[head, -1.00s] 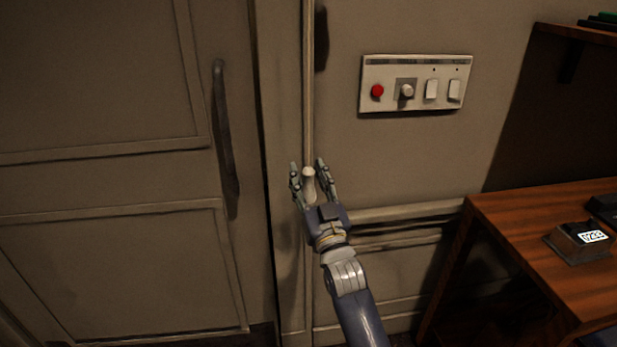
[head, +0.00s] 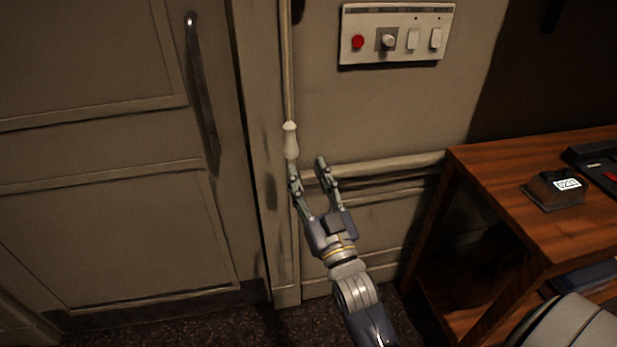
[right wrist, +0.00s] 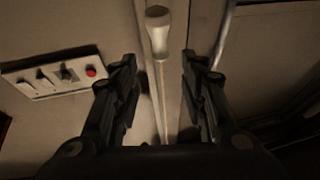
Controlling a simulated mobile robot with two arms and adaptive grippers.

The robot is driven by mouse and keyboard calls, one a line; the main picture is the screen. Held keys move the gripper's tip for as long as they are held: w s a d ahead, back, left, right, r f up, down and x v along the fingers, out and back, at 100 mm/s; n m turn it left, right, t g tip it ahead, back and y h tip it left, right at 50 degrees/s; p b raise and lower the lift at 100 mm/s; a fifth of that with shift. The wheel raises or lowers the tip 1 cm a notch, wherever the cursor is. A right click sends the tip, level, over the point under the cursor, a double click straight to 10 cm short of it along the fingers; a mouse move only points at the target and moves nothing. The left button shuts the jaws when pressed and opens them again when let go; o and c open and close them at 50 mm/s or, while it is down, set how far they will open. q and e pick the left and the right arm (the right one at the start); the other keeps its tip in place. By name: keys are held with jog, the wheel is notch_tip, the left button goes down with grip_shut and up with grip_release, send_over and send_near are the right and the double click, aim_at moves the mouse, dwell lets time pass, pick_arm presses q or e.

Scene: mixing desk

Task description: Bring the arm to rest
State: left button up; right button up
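My right gripper (head: 309,174) is open and empty in front of the wall beside the door. A pale pull handle (head: 290,140) hangs on a thin cord or rod just above its left finger in the head view. In the right wrist view the handle (right wrist: 158,30) shows beyond the spread fingers (right wrist: 159,66), apart from them as far as I can tell. My left gripper is not in view.
A switch panel (head: 397,34) with a red button, a knob and two switches is on the wall. A door (head: 110,150) with a long vertical handle (head: 203,95) stands at left. A wooden desk (head: 490,180) at right bears a small device with a lit display (head: 556,190).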

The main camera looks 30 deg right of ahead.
dwell(0.4)
jog(key=w+a+f+n+g+y, duration=0.1)
jog(key=a+f+g, duration=0.15)
jog(key=f, duration=0.95)
jog(key=a+f+g+y, duration=0.2)
jog(key=f+g, duration=0.1)
jog(key=f, duration=0.9)
jog(key=s+a+f+n+g+p, duration=0.15)
jog(key=s+f, duration=0.25)
jog(key=f, duration=0.5)
jog(key=s+a+f+g, duration=0.1)
jog(key=s+f+g, duration=0.2)
jog(key=f, duration=0.5)
jog(key=s+f+g, duration=0.6)
jog(key=s+f, duration=1.2)
jog(key=s, duration=0.1)
jog(key=s+d+f+g, duration=0.2)
jog(key=s+f, duration=0.1)
jog(key=s, duration=0.6)
jog(key=s+d+f+n+g+p, duration=0.1)
jog(key=s+d+f+g, duration=0.1)
jog(key=s, duration=0.8)
jog(key=shift+d+f+g, duration=0.15)
jog(key=shift+f+g, duration=0.45)
jog(key=shift+c, duration=0.2)
